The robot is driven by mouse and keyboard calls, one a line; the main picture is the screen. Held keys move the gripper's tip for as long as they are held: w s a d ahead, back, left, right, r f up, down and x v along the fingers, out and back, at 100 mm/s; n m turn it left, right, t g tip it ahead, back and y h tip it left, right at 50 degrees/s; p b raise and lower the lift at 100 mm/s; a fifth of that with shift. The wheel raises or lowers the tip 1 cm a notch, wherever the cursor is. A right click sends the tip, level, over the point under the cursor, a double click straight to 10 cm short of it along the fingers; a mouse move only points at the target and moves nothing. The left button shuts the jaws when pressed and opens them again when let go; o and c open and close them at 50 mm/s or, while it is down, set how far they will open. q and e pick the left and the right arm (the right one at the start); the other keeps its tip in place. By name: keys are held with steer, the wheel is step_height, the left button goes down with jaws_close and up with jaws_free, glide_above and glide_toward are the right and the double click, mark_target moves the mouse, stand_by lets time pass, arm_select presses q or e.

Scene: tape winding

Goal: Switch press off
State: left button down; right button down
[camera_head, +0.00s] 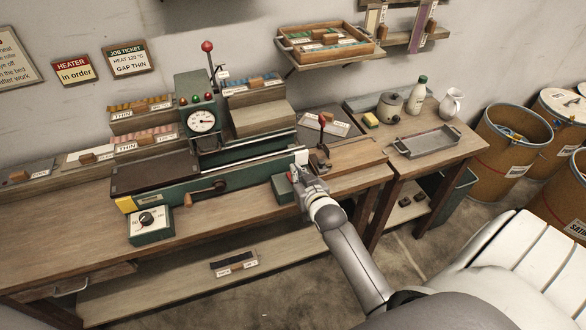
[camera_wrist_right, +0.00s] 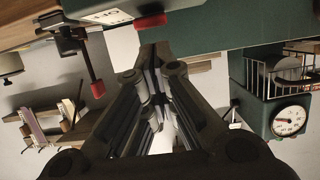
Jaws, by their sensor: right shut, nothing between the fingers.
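The press (camera_head: 150,187) is a long green machine on the workbench, with a round gauge (camera_head: 201,121) on its upright housing. The gauge also shows in the wrist view (camera_wrist_right: 288,121). A small green box (camera_head: 283,189) sits at the press's right front end. The wrist view shows a red button (camera_wrist_right: 152,20) on a green face, beside a white label (camera_wrist_right: 107,16) with upside-down lettering. My right gripper (camera_head: 298,173) is at this box, its fingers shut and empty. In the wrist view its fingertips (camera_wrist_right: 152,52) are close to the button; contact cannot be told. My left gripper is out of view.
A red-knobbed lever (camera_head: 322,122) stands just behind the gripper on the right. A green dial box (camera_head: 151,224) is on the bench front left. A side table with a metal tray (camera_head: 424,141) and several barrels (camera_head: 512,140) stand right. The front bench strip is mostly clear.

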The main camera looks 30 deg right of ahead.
steer(key=shift+v, duration=1.4)
steer(key=shift+f, duration=0.1)
